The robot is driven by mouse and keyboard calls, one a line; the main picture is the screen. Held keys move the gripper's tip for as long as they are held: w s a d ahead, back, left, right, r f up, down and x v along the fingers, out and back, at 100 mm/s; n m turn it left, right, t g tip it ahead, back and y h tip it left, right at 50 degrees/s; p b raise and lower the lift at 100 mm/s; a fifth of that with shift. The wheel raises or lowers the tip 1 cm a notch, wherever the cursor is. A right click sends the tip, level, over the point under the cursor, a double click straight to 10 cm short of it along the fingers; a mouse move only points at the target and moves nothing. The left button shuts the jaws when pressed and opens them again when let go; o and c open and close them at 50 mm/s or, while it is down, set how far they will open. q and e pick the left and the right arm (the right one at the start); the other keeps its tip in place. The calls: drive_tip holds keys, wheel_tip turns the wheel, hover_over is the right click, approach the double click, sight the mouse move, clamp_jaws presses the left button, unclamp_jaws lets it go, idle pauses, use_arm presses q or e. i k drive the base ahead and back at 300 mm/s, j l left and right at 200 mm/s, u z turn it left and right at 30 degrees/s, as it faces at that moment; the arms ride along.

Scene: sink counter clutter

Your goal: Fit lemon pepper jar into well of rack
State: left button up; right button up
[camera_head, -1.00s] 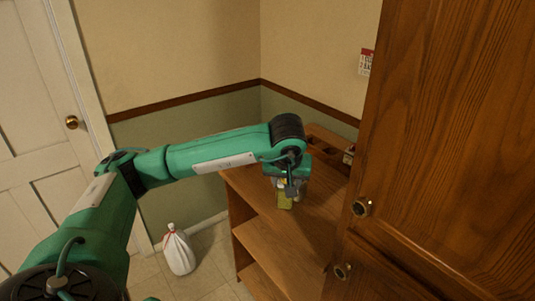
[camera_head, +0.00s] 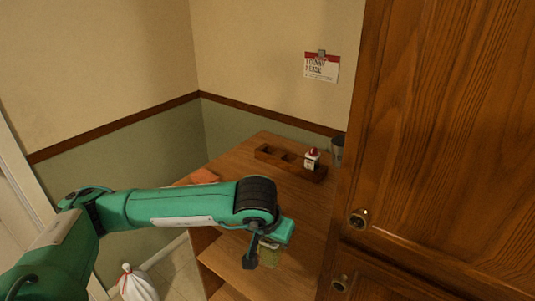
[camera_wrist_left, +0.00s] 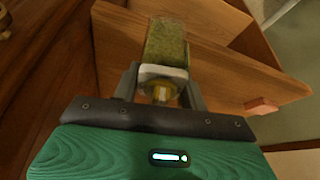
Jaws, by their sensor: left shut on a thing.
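The lemon pepper jar, with yellow-green contents, is held by my left gripper (camera_head: 260,255). In the head view its body (camera_head: 270,258) shows partly behind the gripper, near the front of the wooden counter. In the left wrist view, the jar (camera_wrist_left: 167,42) sticks out beyond the fingers of my left gripper (camera_wrist_left: 160,86), which are shut around its lid end. The long dark wooden rack (camera_head: 284,167) lies further back on the counter, apart from the jar. Its left wells look empty; a red-capped jar (camera_head: 312,157) stands in its right end. My right gripper is not in view.
The counter (camera_head: 245,160) is clear between the gripper and rack. A grey cup (camera_head: 338,148) stands behind the rack's right end. A tall wooden cabinet (camera_head: 435,140) blocks the right side. A white bag (camera_head: 137,285) is on the floor.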

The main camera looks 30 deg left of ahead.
sight(269, 156)
drive_tip(key=i+j+z, duration=0.2)
drive_tip(key=j, duration=0.45)
drive_tip(key=j+z, duration=0.2)
drive_tip(key=j, duration=0.5)
drive_tip(key=i+j+z, duration=0.25)
drive_tip(key=j, duration=0.45)
drive_tip(key=k, duration=0.1)
